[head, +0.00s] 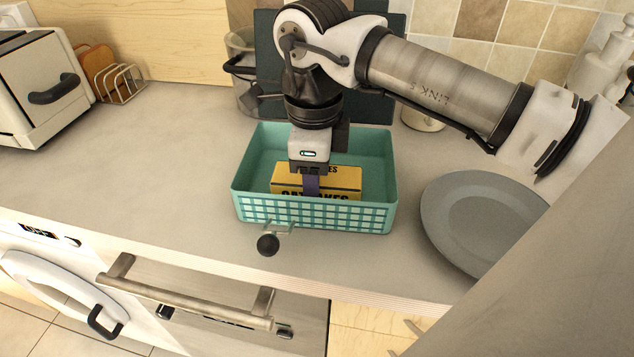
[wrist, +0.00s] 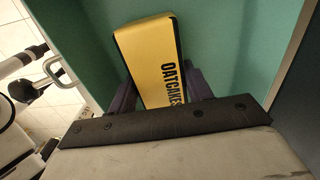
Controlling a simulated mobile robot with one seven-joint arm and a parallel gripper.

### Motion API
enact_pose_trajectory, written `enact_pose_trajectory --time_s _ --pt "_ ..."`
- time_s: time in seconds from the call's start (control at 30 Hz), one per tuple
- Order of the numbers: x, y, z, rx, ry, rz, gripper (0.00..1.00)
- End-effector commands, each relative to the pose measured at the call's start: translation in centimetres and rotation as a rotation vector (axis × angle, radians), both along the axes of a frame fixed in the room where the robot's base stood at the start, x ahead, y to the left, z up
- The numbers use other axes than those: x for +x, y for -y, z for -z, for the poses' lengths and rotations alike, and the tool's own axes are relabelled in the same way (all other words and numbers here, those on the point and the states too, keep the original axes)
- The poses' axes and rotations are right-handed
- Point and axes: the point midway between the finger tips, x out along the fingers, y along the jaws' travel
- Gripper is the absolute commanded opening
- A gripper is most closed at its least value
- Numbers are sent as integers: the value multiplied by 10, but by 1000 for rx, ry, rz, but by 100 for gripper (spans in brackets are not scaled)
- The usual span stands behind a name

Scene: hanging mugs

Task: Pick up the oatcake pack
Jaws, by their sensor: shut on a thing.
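The yellow oatcake pack (head: 340,180) with black lettering is inside a teal basket (head: 375,215) on the counter. My gripper (head: 312,185) reaches down into the basket from above and is shut on the pack. In the wrist view the pack (wrist: 150,60) lies between my two dark fingers (wrist: 160,90), with the word OATCAKES readable on one face. The basket's front wall hides the pack's lower part in the head view, so I cannot tell whether it touches the basket floor.
A grey plate (head: 485,220) lies right of the basket. A clear jar (head: 242,75) and a dark board (head: 380,105) stand behind it. A toaster (head: 40,85) and a wire rack (head: 122,85) are at the far left. The counter left of the basket is clear.

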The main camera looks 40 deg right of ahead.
Motion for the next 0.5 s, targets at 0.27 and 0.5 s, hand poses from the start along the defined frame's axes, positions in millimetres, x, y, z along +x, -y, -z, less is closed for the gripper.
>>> enact_pose_trajectory --time_s 0.27,0.5 --pt "0 0 -1 -1 1 0 24" --pt "0 0 -14 0 1 0 24"
